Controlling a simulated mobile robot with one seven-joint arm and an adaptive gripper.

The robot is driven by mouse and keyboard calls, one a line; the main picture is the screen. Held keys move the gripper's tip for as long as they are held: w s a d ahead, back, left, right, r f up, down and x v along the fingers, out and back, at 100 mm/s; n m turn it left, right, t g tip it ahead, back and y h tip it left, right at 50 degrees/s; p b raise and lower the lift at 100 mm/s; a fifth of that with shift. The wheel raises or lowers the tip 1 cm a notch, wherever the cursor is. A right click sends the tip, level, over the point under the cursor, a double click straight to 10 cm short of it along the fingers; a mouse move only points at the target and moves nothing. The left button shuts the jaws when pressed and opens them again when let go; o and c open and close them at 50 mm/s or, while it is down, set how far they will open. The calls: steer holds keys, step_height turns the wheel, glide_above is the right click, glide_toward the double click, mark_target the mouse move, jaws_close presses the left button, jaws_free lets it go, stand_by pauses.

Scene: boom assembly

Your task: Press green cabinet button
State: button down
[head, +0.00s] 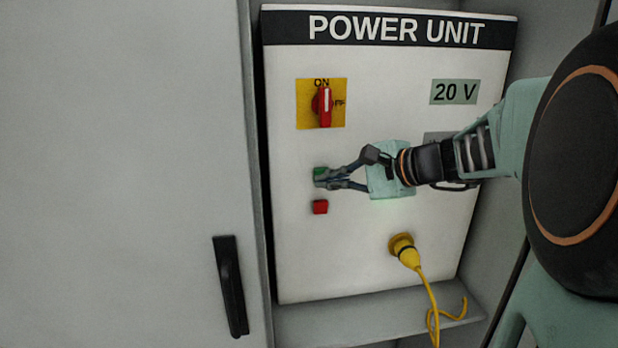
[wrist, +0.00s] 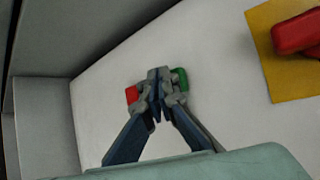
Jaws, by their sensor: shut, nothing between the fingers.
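The green button (head: 319,172) sits on the white POWER UNIT panel (head: 300,250), below the yellow switch plate and above a red button (head: 320,207). My gripper (head: 322,180) is shut and empty, with its fingertips at the lower part of the green button in the head view. In the wrist view my gripper (wrist: 158,80) has its tips between the green button (wrist: 180,78) on the right and the red button (wrist: 132,94) on the left, overlapping the green one's edge. I cannot tell whether the tips touch the green button.
A red rotary switch (head: 324,102) on a yellow plate (head: 303,108) is set above the buttons. A yellow plug (head: 405,252) with its cable is at the lower right. The grey cabinet door (head: 130,170) with a black handle (head: 230,287) stands at the left.

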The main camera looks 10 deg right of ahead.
steer(key=shift+s, duration=0.5)
steer(key=s+b, duration=0.1)
steer(key=s, duration=0.4)
steer(key=shift+r, duration=0.1)
stand_by(0.6)
